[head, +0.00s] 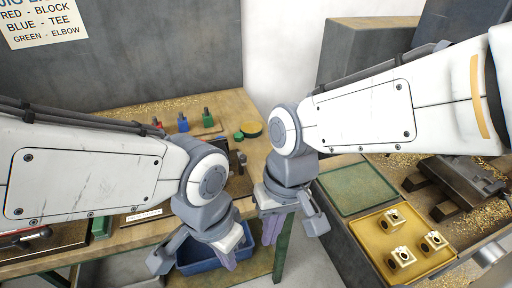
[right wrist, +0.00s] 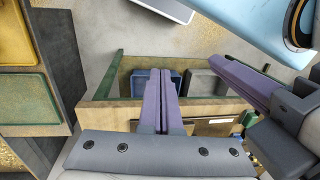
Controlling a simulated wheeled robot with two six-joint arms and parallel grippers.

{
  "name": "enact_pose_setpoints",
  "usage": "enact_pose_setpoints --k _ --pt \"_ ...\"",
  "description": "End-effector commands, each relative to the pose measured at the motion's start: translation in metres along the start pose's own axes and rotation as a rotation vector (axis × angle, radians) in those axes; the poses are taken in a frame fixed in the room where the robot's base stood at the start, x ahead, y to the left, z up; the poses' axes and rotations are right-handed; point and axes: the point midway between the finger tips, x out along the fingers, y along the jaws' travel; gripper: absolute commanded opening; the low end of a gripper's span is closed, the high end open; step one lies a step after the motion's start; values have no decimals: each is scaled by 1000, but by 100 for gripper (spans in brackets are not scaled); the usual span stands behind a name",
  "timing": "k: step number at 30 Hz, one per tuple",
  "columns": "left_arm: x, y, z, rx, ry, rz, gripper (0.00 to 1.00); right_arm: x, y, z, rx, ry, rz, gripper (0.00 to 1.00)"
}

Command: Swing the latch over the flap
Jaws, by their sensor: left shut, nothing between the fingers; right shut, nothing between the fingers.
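I cannot make out a latch or a flap in either view; my arms cover much of the wooden bench (head: 115,99). My left gripper (head: 228,260) hangs at the bench's front edge, over the blue bin, with its purple fingers together and empty. It also shows at the right of the right wrist view (right wrist: 240,78). My right gripper (head: 271,228) hangs to the right of it, between the bench and the right-hand worktop, fingers together and empty. It points down in the right wrist view (right wrist: 160,100).
Red (head: 157,122), blue (head: 183,123) and green (head: 206,117) pieces stand at the bench's back.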

Motion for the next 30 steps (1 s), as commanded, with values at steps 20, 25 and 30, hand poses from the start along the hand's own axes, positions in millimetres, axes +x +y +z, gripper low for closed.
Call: enact_pose_setpoints --k 20,25,30 --pt "-54 4 -3 0 0 0 0 -57 163 -255 1618 -408 -568 0" --pt "-54 4 -3 0 0 0 0 -56 168 -258 1643 -419 -582 0" --pt "-54 4 -3 0 0 0 0 -56 167 -258 1640 -417 -580 0"
